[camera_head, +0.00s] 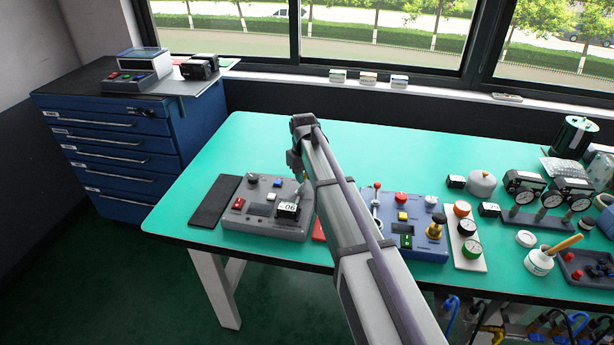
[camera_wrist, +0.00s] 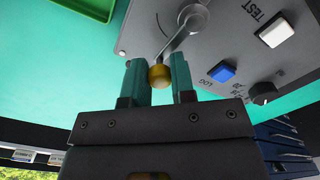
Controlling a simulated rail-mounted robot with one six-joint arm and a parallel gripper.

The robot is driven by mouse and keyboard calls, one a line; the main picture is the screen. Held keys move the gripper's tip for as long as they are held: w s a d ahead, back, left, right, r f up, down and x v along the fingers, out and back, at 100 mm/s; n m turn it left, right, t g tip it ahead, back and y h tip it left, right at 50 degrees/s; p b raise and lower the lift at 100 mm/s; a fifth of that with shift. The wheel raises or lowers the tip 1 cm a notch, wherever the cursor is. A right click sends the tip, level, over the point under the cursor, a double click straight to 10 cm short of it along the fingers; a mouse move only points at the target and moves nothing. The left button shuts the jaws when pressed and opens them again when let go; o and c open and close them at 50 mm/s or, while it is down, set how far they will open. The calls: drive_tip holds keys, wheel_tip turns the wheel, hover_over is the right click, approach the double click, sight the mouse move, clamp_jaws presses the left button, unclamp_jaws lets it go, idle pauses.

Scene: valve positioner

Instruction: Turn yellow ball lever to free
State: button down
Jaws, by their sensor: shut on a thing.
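The yellow ball lever is on the grey positioner box (camera_head: 262,226), which stands on the green bench. In the wrist view, the yellow ball (camera_wrist: 160,76) sits at the end of a silver arm (camera_wrist: 180,38) that runs to a round pivot on the grey panel. My gripper (camera_wrist: 158,68) has its two teal fingers closed on either side of the ball. In the head view, my gripper hangs down at the box's right rear and my arm hides part of that side. The lever's position labels cannot be read.
The panel carries a white button (camera_wrist: 276,32) marked TEST, a blue button (camera_wrist: 222,71) and a black knob (camera_wrist: 263,93). A black display block (camera_head: 288,210) sits near its front. A blue control box (camera_head: 412,215) stands right of my arm. A dark mat (camera_head: 214,201) lies left.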

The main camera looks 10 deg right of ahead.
drive_tip(key=shift+w+a+n, duration=0.1)
drive_tip(key=shift+a+n, duration=0.15)
drive_tip(key=shift+n, duration=0.25)
drive_tip(key=c, duration=1)
unclamp_jaws()
drive_tip(key=shift+o, duration=0.2)
wheel_tip(320, 180, up, 11)
drive_tip(key=p, duration=1)
drive_tip(key=shift+p, duration=0.4)
drive_tip(key=shift+f, duration=0.1)
